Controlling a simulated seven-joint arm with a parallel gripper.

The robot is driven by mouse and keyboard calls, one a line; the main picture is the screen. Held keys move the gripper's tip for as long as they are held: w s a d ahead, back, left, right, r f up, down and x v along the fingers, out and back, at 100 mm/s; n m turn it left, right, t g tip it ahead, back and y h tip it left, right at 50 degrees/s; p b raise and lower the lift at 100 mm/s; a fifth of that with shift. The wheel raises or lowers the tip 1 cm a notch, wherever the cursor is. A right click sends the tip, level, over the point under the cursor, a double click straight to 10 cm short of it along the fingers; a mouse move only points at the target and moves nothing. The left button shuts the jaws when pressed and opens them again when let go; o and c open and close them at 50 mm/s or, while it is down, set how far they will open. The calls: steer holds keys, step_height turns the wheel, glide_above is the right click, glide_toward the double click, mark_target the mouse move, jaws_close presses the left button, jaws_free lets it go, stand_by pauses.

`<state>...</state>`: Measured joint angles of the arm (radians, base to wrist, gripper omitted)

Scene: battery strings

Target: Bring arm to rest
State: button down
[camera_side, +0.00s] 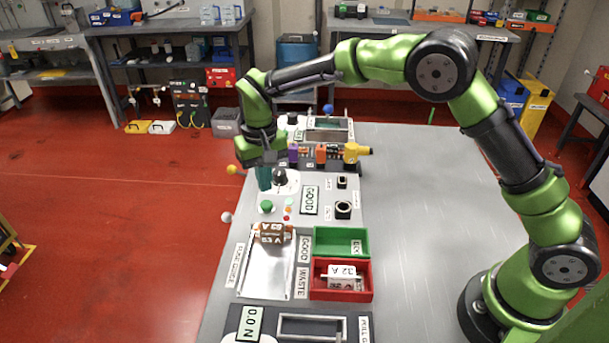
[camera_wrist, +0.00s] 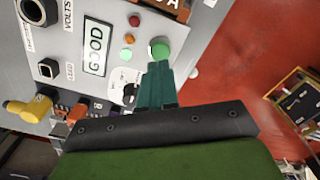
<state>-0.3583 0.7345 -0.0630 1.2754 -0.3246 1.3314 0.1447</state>
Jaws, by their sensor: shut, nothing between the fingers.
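My gripper (camera_side: 264,178) points down over the left edge of the grey panel (camera_side: 335,215), with its teal fingers shut and empty. It is just behind the green button (camera_side: 266,206) and beside the black dial (camera_side: 280,176). In the wrist view my gripper (camera_wrist: 156,75) has its fingertips close to the green button (camera_wrist: 159,50). I cannot tell whether they touch it. My arm reaches in an arch from the right over the grey table.
A metal tray (camera_side: 262,276) holds brown blocks (camera_side: 270,233). An empty-looking green bin (camera_side: 325,241) adjoins a red bin (camera_side: 350,295) holding a white block (camera_side: 345,273). Purple, orange and yellow connectors (camera_side: 352,152) stand behind. The table (camera_side: 440,220) right of the panel is clear.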

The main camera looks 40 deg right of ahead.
steer(key=s+d+r+t, duration=0.2)
steer(key=s+d+r, duration=0.2)
steer(key=s, duration=0.4)
steer(key=s+d+r+m+t+y, duration=0.1)
steer(key=s+d+r, duration=0.3)
steer(key=s, duration=0.5)
steer(key=s+d+r+t+y, duration=0.1)
steer(key=s+d+r+t, duration=0.3)
steer(key=s+r, duration=0.3)
steer(key=shift+s+d+r, duration=0.2)
steer(key=shift+s+d, duration=0.4)
steer(key=shift+s, duration=0.35)
